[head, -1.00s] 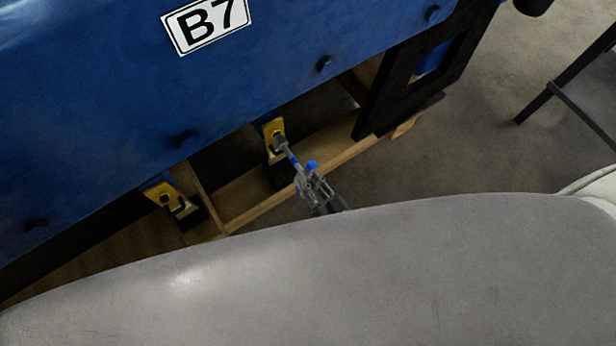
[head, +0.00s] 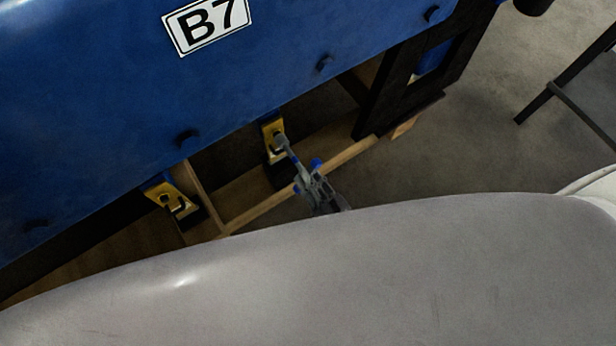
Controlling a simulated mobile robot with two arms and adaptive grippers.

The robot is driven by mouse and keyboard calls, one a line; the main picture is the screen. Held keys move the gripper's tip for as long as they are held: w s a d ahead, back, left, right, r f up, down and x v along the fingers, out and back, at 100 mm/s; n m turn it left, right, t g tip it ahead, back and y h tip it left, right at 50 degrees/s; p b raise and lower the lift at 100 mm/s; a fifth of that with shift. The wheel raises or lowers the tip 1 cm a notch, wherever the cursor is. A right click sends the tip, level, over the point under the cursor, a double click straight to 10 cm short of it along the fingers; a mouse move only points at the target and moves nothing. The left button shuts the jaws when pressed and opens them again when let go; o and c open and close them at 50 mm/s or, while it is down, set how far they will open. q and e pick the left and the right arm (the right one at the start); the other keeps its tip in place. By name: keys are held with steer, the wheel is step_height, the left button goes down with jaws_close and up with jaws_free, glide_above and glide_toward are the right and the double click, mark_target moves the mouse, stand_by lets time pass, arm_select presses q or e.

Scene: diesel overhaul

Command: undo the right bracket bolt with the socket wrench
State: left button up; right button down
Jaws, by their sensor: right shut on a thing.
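The right yellow bracket (head: 267,127) sits under the lower edge of the blue engine cover (head: 110,95). The socket wrench (head: 286,150) reaches up to it, its grey head over the place of the bolt. The bolt itself is hidden by that head, and I cannot tell how fully the socket sits on it. My right gripper (head: 309,181) is shut on the socket wrench, below and to the right of the bracket. The left yellow bracket (head: 160,190) shows a bolt or hole in its plate. My left gripper is not in view.
A wooden frame (head: 259,211) runs below the brackets. A dark upright frame (head: 383,108) stands to the right of the right bracket. A dark metal stand (head: 565,90) is at the far right. The floor (head: 480,150) between them is clear.

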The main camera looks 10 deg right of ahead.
steer(key=shift+w, duration=0.15)
steer(key=shift+w+a, duration=0.25)
steer(key=shift+w, duration=0.25)
steer(key=shift+r, duration=0.1)
steer(key=c, duration=2)
jaws_free()
jaws_close()
steer(key=shift+s, duration=0.1)
